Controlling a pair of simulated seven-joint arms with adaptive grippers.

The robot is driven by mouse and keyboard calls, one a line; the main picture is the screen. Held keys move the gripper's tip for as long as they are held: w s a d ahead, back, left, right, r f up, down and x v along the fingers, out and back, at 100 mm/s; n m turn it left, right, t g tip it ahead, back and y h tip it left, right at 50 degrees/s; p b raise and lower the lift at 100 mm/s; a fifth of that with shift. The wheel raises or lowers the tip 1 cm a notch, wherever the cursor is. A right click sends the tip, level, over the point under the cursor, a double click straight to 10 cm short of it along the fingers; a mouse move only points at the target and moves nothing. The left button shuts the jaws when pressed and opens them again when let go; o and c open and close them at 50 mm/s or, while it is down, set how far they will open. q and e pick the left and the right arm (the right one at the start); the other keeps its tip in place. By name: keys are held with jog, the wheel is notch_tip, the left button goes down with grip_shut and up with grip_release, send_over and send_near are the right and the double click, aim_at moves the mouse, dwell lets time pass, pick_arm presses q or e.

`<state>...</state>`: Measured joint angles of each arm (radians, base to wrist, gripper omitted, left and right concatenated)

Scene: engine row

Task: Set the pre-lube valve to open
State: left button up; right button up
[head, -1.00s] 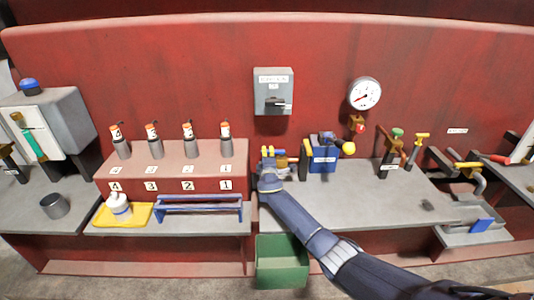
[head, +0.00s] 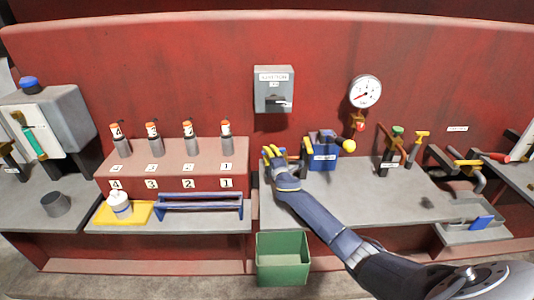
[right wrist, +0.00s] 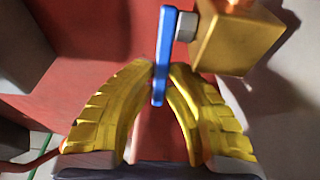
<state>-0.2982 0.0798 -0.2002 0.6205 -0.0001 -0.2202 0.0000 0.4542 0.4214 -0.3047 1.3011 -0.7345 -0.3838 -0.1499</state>
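The blue valve lever (right wrist: 165,45) shows in the right wrist view, joined by a grey stem to a brass valve body (right wrist: 235,42). My right gripper (right wrist: 161,72) has its yellow fingers on either side of the lever, tips close together, and looks shut on it. The lever's end reaches in between the fingers. In the head view the right gripper (head: 271,154) is at the back of the bench, left of the blue box, and hides most of the valve. I cannot read the valve's label or its setting. My left gripper is not in view.
A blue box (head: 322,158) with a yellow knob stands just right of the gripper. A grey switch box (head: 273,90) and a gauge (head: 365,91) are on the red wall. A blue rail (head: 200,204) lies to the left. A green bin (head: 282,260) stands below the bench edge.

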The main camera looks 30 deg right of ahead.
jog(key=o, duration=0.4)
jog(key=shift+s+a, duration=0.35)
jog(key=shift+s, duration=1.6)
jog(key=shift+s+a, duration=0.3)
jog(key=shift+s, duration=1.7)
jog(key=shift+s+a, duration=0.35)
jog(key=shift+s, duration=1.6)
